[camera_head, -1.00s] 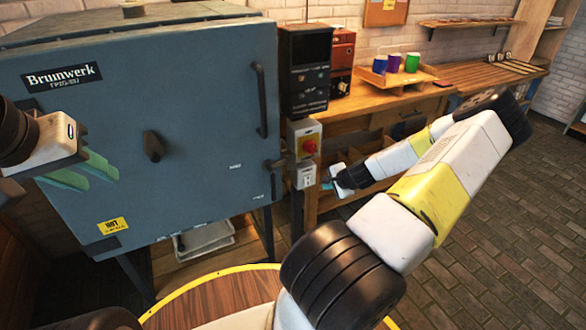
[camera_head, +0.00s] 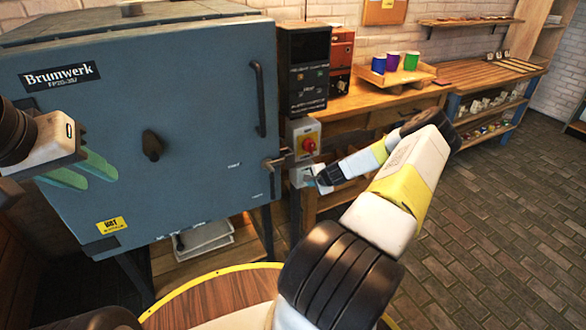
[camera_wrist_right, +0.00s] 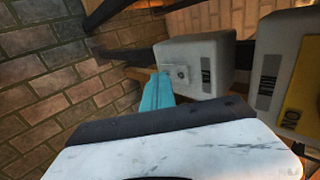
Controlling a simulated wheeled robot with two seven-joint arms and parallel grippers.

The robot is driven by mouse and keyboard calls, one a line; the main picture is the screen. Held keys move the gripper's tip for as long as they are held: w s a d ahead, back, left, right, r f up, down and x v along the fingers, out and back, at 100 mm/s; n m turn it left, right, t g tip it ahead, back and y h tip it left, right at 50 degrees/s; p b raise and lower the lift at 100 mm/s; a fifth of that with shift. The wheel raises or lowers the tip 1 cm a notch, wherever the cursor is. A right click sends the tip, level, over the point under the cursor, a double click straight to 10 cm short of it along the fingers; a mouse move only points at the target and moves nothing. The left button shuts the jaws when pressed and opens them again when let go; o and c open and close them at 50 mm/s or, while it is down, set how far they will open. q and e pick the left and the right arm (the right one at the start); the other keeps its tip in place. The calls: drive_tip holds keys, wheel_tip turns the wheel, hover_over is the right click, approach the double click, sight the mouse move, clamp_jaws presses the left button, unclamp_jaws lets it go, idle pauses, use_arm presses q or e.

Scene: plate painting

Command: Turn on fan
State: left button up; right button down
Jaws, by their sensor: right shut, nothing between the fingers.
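A small light-grey switch box (camera_head: 297,177) with a dark label sits on the post beside the kiln, partly hidden by my right gripper. In the right wrist view the same box (camera_wrist_right: 212,60) shows a small round toggle or button on its face. My right gripper (camera_head: 311,178) is shut and empty at the box; its teal fingertips (camera_wrist_right: 158,84) are right by the toggle, and I cannot tell whether they touch it. My left gripper (camera_head: 92,173) is open and empty in front of the kiln door.
A grey box with a red knob on yellow (camera_head: 309,145) is mounted just above; its edge shows in the wrist view (camera_wrist_right: 300,105). The blue-grey kiln (camera_head: 200,110) fills the left. A workbench (camera_head: 385,103) with a cup tray (camera_head: 425,75) stands behind. The floor at right is clear.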

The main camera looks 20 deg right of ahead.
drive_tip(key=shift+w, duration=0.25)
